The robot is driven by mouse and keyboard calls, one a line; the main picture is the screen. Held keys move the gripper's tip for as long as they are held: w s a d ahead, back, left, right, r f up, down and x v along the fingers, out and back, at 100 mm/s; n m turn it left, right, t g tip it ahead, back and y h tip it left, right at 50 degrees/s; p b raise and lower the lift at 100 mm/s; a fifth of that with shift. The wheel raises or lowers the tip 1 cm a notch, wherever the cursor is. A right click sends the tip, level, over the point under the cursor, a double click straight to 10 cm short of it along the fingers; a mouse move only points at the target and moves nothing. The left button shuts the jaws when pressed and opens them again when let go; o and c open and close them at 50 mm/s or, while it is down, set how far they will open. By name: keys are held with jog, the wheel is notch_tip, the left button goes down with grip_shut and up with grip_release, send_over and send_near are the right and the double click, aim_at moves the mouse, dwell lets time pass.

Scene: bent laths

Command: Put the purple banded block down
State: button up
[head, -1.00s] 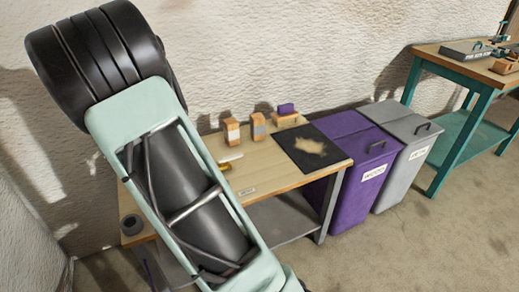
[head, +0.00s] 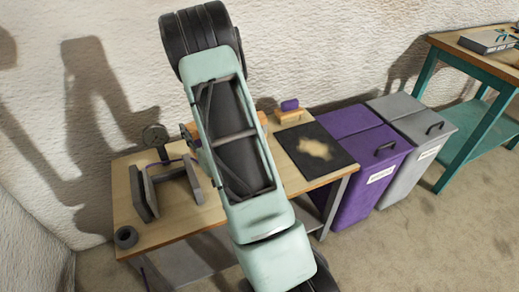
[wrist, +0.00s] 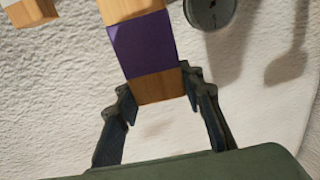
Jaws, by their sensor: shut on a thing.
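The purple banded block (wrist: 142,45) is a wooden block with a purple band round its middle. In the wrist view it stands between the fingers of my gripper (wrist: 157,82), which is shut on its near end. Its far end runs out of the top of the picture. In the head view I cannot make out the block or the fingers; my arm covers that part of the bench (head: 305,192). What lies under the block does not show.
A grey clamp-like frame (head: 150,195), a round dial (head: 155,135) and a dark roll (head: 126,237) stand on the bench's left. A black mat (head: 290,140) and a wooden piece with a purple top (head: 289,105) are right. Purple (head: 350,165) and grey (head: 420,140) bins stand beyond.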

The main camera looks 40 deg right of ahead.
jog(key=s+d+r+m+h+p, duration=0.1)
jog(key=s+d+m+h+p, duration=0.15)
jog(key=s+d+p, duration=0.85)
jog(key=w+d+f+b, duration=0.6)
jog(key=d+f+b, duration=0.3)
jog(key=b, duration=1.6)
notch_tip(320, 180, down, 4)
jog(key=shift+r+h+b, duration=0.25)
jog(key=shift+h+b, duration=0.05)
jog(key=shift+h, duration=0.15)
